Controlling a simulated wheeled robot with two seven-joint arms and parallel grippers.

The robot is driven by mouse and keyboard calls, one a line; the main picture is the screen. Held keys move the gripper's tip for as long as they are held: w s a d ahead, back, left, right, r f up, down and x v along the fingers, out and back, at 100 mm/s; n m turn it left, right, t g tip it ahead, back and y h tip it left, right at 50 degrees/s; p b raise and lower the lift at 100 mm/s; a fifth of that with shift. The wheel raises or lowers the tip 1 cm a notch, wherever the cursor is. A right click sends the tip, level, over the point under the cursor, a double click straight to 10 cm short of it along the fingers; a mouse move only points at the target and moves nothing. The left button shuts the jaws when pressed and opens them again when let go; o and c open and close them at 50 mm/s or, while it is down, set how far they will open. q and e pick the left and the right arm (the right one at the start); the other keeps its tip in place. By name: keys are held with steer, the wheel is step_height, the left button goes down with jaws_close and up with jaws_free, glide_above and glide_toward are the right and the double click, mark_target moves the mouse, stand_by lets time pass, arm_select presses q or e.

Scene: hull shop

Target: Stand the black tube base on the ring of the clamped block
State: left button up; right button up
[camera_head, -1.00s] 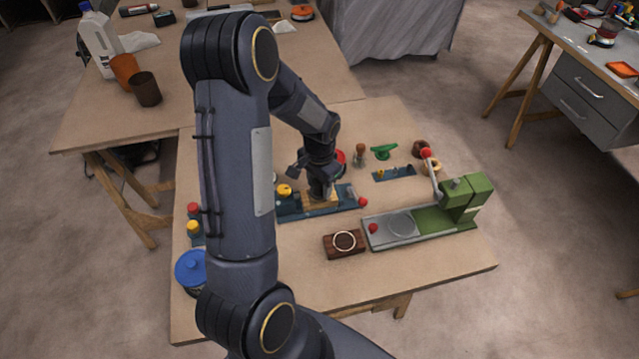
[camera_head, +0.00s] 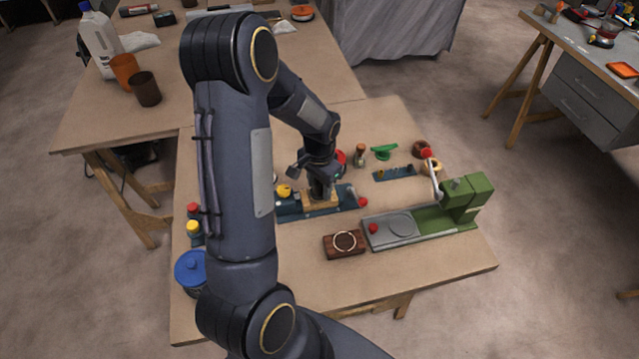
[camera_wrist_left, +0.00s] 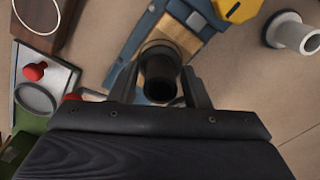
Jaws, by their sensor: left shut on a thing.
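My left gripper (camera_head: 320,180) is shut on the black tube base (camera_wrist_left: 160,70), whose open mouth faces the camera in the left wrist view. The gripper's fingers (camera_wrist_left: 160,88) press on its two sides. The tube stands upright at the light wooden clamped block (camera_head: 307,201), which sits in the blue vise (camera_head: 295,212) and also shows in the left wrist view (camera_wrist_left: 184,36). The block's ring is hidden by the tube and gripper. I cannot tell whether the tube touches the block. My right gripper is not in view.
A dark wooden block with a pale ring (camera_head: 330,247) lies in front of the vise. A green and grey fixture (camera_head: 430,222) stands to its right. A grey flanged tube (camera_wrist_left: 291,34) is near the vise.

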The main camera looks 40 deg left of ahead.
arm_select(q)
steer(key=shift+f+b, duration=0.45)
steer(key=shift+f, duration=0.1)
steer(key=o, duration=0.7)
steer(key=shift+r, duration=0.1)
step_height(320, 180, up, 11)
steer(key=p, duration=0.8)
